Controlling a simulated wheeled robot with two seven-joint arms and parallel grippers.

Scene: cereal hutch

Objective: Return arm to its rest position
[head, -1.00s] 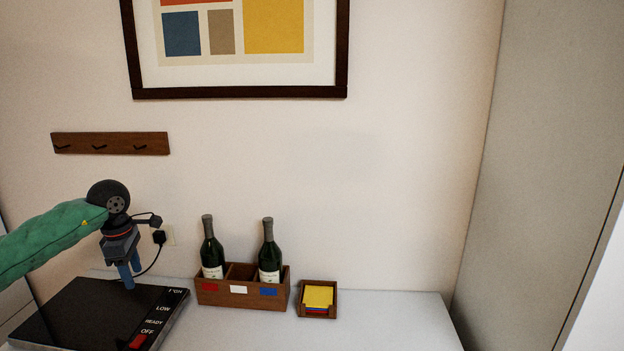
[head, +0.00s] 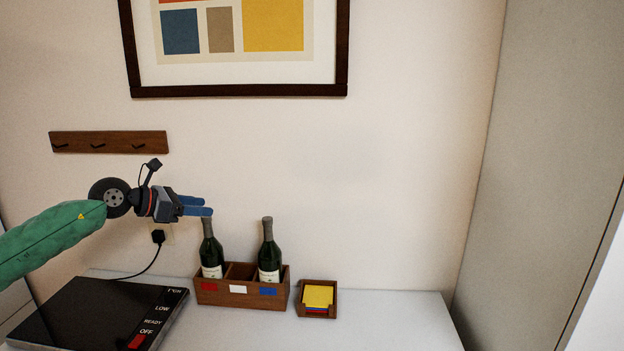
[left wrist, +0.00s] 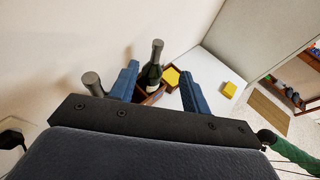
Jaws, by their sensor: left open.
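My left arm comes in from the left in a green sleeve. My left gripper (head: 204,206) is open and empty, with its blue fingers pointing right, level with the top of the left bottle (head: 211,256) in the picture. In the left wrist view the two blue fingers (left wrist: 158,88) are spread apart. The right bottle (left wrist: 151,75) shows between them, and the left bottle's dark cap (left wrist: 92,82) shows just outside the left finger. My right gripper is not in the head view.
A wooden caddy (head: 238,289) holds both bottles, its middle compartment empty. A small box of yellow notes (head: 318,297) stands to its right. A black hotplate (head: 90,310) with a red switch lies at left, its cord plugged into the wall.

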